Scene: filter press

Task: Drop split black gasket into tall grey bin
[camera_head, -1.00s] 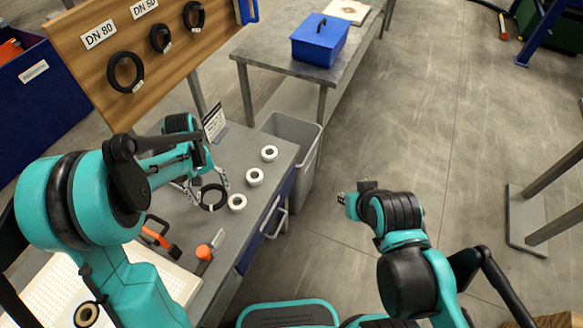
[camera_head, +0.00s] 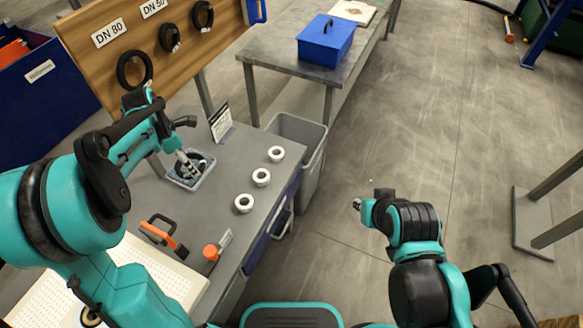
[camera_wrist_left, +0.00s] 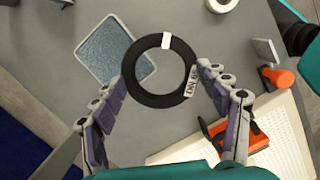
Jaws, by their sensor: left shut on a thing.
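A black ring gasket (camera_wrist_left: 133,74) with a white "DN 80" label and a second white mark is between the fingers of my left gripper (camera_wrist_left: 163,76) in the left wrist view. The fingers press on its two sides. No split can be made out. In the head view my left gripper (camera_head: 187,162) is over a small grey tray (camera_head: 205,178) on the bench. The tall grey bin (camera_head: 311,160) stands on the floor at the bench's far right end, open at the top. My right gripper (camera_head: 358,204) is over the floor, its fingers too small to read.
Three white rings (camera_head: 261,177) lie along the bench's right side. An orange-handled tool (camera_head: 165,236) and an orange object (camera_head: 211,252) lie nearer. A small sign (camera_head: 221,122) stands behind. Black rings hang on the wooden board (camera_head: 110,62). A blue box (camera_head: 326,38) sits on the far table.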

